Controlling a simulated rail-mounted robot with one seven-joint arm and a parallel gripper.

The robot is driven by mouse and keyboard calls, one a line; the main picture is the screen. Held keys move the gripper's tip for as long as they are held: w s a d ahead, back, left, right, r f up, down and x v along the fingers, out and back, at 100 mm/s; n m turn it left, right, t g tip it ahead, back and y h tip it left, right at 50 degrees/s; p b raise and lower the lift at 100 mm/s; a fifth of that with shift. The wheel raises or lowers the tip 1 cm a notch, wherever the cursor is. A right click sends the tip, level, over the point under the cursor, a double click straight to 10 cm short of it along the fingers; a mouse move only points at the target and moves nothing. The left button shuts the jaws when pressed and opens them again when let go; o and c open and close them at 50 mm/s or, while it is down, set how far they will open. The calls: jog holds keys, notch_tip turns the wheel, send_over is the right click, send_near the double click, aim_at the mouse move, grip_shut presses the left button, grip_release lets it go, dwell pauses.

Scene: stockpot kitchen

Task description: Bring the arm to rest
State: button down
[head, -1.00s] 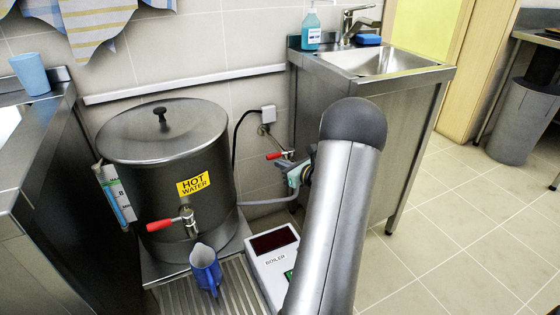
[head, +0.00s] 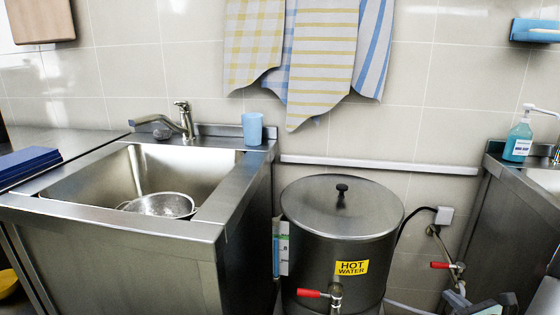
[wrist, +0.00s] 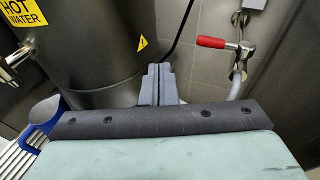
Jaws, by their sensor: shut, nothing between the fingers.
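My gripper (wrist: 158,82) shows in the wrist view with its two grey fingers together and nothing between them. It is in front of the hot water boiler (wrist: 95,50) and left of the red-handled wall valve (wrist: 212,42), apart from the valve as far as I can tell. A blue jug (wrist: 40,117) stands on the slatted drip tray (wrist: 14,160) at the left of the wrist view. In the head view only a small part of my gripper shows at the bottom right edge, and most of my arm is out of frame.
The lidded boiler (head: 336,250) stands between a left sink unit (head: 110,235) and a right steel unit (head: 530,240) with a soap bottle (head: 518,140). A metal bowl (head: 165,205) sits in the left basin. A light blue cup (head: 252,128) stands on its rim. Towels (head: 320,60) hang above.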

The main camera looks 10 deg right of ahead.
jog(key=w+a+r+n+g+y+p, duration=0.25)
jog(key=a+r+n, duration=0.2)
jog(key=a, duration=0.35)
jog(key=w+a+r+n+g+y+p, duration=0.1)
jog(key=a+r+n+g+y+p, duration=0.1)
jog(key=a+r+n+y+p, duration=0.35)
jog(key=s+a+r+n+g+p, duration=0.25)
jog(key=a+r+n+p, duration=0.2)
jog(key=a, duration=0.45)
jog(key=s+a+r+n+g+p, duration=0.2)
jog(key=a+r+n+g+p, duration=0.3)
jog(key=a, duration=0.5)
jog(key=s+a+r+n+g+h+p, duration=0.1)
jog(key=s+a+r+n+h+p, duration=0.1)
jog(key=s+r+n+h+p, duration=0.2)
jog(key=s+a+r+n+g+h+p, duration=0.2)
jog(key=s+a+r+n+h+p, duration=0.1)
jog(key=s+r+n+p, duration=0.5)
notch_tip(320, 180, up, 4)
jog(key=n+h, duration=0.1)
jog(key=n, duration=0.3)
jog(key=shift+a+f, duration=0.15)
jog(key=shift+a, duration=0.15)
